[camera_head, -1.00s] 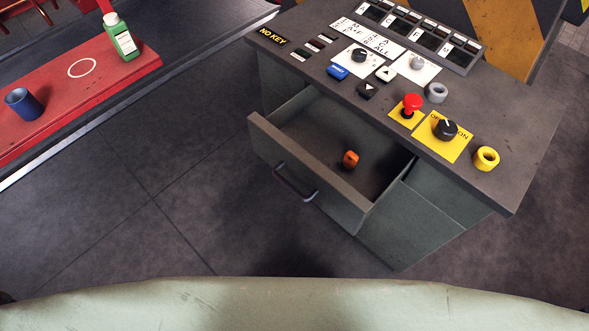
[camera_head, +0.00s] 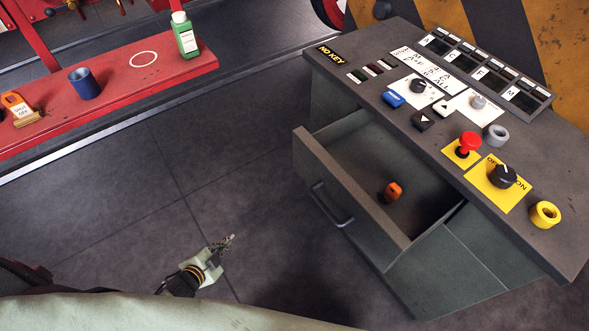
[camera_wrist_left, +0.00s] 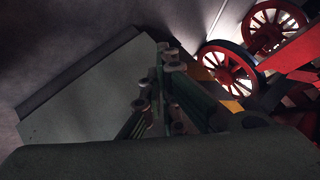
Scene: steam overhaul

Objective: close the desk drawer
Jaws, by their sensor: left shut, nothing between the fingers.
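The desk drawer (camera_head: 352,200) is pulled out from the grey control desk (camera_head: 450,235), with its dark handle (camera_head: 331,205) on the front facing lower left. An orange item with a dark part (camera_head: 391,192) lies inside the open drawer. My left gripper (camera_head: 229,241) is shut and empty, low over the floor to the left of the drawer front, clearly apart from the handle. In the left wrist view the closed fingers (camera_wrist_left: 160,95) show in dim light, with a grey-green panel to their left. My right gripper is not in view.
Floor between is clear.

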